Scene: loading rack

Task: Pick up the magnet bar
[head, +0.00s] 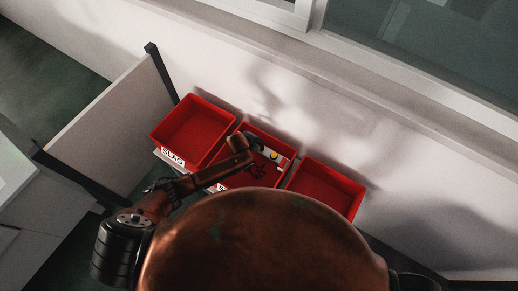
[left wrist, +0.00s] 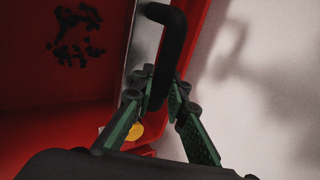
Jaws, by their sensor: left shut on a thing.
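The magnet bar (head: 268,154) is a grey bar with a yellow round spot, over the middle red bin. In the left wrist view it shows a black bent handle (left wrist: 176,32) and the yellow spot (left wrist: 135,132). My left gripper (left wrist: 160,88) is shut on the black handle, one finger on each side. In the head view my left gripper (head: 252,142) is small and dark at the bar's far end. I cannot tell whether the bar touches the bin. My right gripper is not in view.
Three red bins stand in a row along the pale wall: the left bin (head: 166,131) labelled SLAG, the middle bin (head: 285,146) and the right bin (head: 325,188). Dark scraps (head: 257,173) lie in the middle bin. A pale panel (head: 110,115) stands at the left.

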